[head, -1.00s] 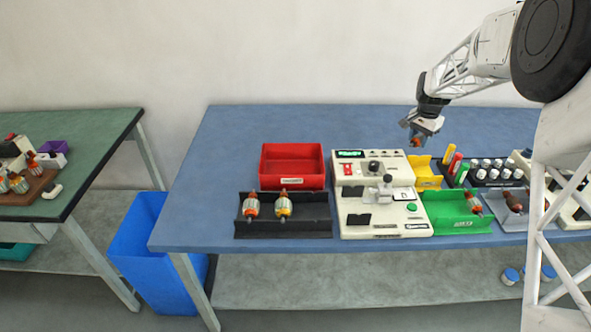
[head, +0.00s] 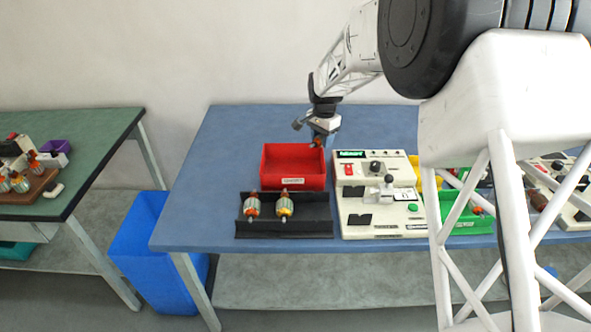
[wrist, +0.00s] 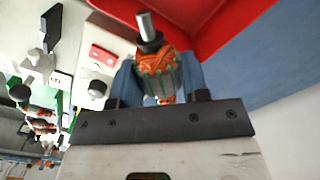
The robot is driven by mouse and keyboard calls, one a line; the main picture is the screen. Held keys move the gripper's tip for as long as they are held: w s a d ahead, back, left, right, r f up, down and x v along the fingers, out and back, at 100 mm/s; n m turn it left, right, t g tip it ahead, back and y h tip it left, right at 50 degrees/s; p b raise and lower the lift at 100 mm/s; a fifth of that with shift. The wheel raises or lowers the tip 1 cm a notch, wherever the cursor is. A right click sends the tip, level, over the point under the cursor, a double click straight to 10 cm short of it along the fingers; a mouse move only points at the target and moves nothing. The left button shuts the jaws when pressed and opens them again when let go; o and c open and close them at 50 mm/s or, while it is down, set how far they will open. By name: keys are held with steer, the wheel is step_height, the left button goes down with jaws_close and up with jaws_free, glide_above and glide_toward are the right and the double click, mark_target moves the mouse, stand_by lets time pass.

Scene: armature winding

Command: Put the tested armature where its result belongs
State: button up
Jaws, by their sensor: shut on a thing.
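My gripper (head: 318,138) is shut on an armature, just behind the back right corner of the red bin (head: 293,182). The armature (wrist: 158,72) shows in the wrist view between the blue fingers, with orange windings, a dark collar and a steel shaft; in the head view only a small orange end shows. The red bin is empty where I can see in and has a white label I cannot read. The tester (head: 352,207) stands right of it with a lit green display (head: 351,154). A green bin (head: 462,216) right of the tester holds an armature, partly hidden by my arm.
A black rack (head: 318,222) in front of the red bin holds two armatures (head: 252,204). A yellow bin (head: 431,180) behind the green one is mostly hidden. A blue waste bin (head: 150,250) stands left of the table. The table's back left is clear.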

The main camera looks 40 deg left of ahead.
steer(key=s+a, duration=0.4)
steer(key=s, duration=0.3)
steer(key=shift+a, duration=0.35)
steer(key=shift+f, duration=0.2)
steer(key=shift+f, duration=2.85)
steer(key=o, duration=1.2)
step_height(320, 180, up, 8)
